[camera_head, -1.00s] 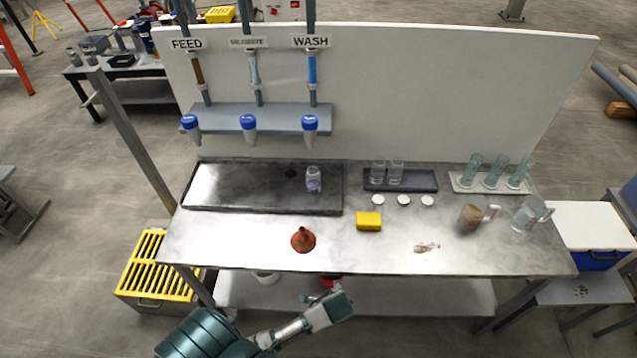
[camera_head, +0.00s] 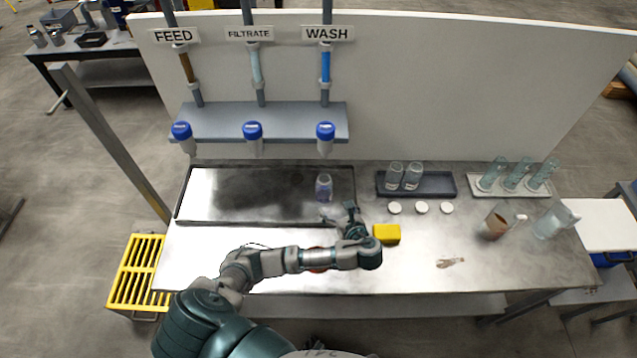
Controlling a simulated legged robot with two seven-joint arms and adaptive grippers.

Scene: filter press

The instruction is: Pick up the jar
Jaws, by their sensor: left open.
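A small clear jar (camera_head: 324,187) with purplish contents or label stands upright on the right part of the steel drain tray (camera_head: 215,193). Two more clear glass jars (camera_head: 393,176) stand side by side in a dark tray (camera_head: 440,185) to its right. My left gripper (camera_head: 339,213) is open and empty, just in front of the purplish jar, with its fingers pointing towards it. A small gap seems to separate the fingers from the jar. My right gripper is out of view.
A yellow sponge (camera_head: 387,234) lies right of my left wrist. An orange funnel (camera_head: 318,267) is mostly hidden under my forearm. Three white lids (camera_head: 421,207), a brown-filled jug (camera_head: 496,224) and a clear jug (camera_head: 553,221) stand right. Blue-capped valves (camera_head: 326,133) hang above the tray.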

